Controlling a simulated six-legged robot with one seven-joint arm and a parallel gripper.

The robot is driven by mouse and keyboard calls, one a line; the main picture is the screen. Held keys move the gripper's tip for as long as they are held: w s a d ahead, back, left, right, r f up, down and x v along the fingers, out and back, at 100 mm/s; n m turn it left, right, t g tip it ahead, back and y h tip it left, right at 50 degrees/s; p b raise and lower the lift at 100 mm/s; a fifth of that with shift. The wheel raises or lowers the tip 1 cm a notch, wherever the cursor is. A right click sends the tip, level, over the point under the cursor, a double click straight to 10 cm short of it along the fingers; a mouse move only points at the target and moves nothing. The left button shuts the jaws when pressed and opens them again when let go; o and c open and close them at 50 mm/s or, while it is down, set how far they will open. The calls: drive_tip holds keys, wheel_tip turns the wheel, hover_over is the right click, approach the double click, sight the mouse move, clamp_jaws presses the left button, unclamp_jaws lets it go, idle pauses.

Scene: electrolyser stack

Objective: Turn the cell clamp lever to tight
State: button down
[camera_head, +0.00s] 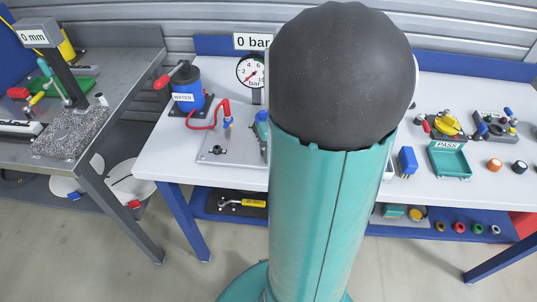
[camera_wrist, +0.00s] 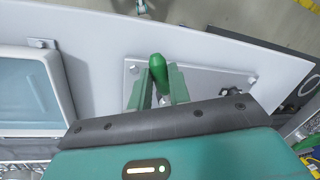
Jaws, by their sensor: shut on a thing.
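The clamp lever, with a rounded green handle (camera_wrist: 156,62), shows in the wrist view, standing out from a light grey plate (camera_wrist: 205,84). My gripper (camera_wrist: 157,78) has its two green fingers on either side of the handle and is shut on it. The lower part of the lever is hidden by the fingers and the gripper body. I cannot tell the lever's angle against any tight mark. In the head view my arm hides the lever and my gripper.
In the wrist view, a case with a pale blue panel (camera_wrist: 28,88) stands left of the plate. In the head view, the white bench carries a blue WATER pump (camera_head: 187,90), a gauge (camera_head: 250,70) and a green PASS tray (camera_head: 450,160). A grey bench (camera_head: 130,62) is at left.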

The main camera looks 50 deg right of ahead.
drive_tip(key=n, duration=0.1)
drive_tip(key=d+n, duration=0.2)
drive_tip(key=shift+s+n+g, duration=0.25)
drive_tip(key=shift+n+g, duration=0.05)
drive_tip(key=d+n, duration=0.2)
drive_tip(key=n, duration=0.1)
drive_tip(key=shift+w+n+g, duration=0.1)
drive_tip(key=shift+n+g, duration=0.2)
drive_tip(key=shift+g, duration=0.1)
drive_tip(key=n, duration=0.1)
drive_tip(key=d+n, duration=0.1)
drive_tip(key=shift+w+d+n, duration=0.1)
drive_tip(key=shift+w+n, duration=0.15)
drive_tip(key=shift+n, duration=0.05)
drive_tip(key=shift+w+d+r+n+g, duration=0.1)
drive_tip(key=shift+w+d+n+g, duration=0.2)
drive_tip(key=shift+n, duration=0.5)
drive_tip(key=shift+w+d+n+g, duration=0.2)
drive_tip(key=shift+d+n, duration=0.2)
drive_tip(key=shift+n, duration=0.4)
drive_tip(key=c, duration=1.3)
unclamp_jaws()
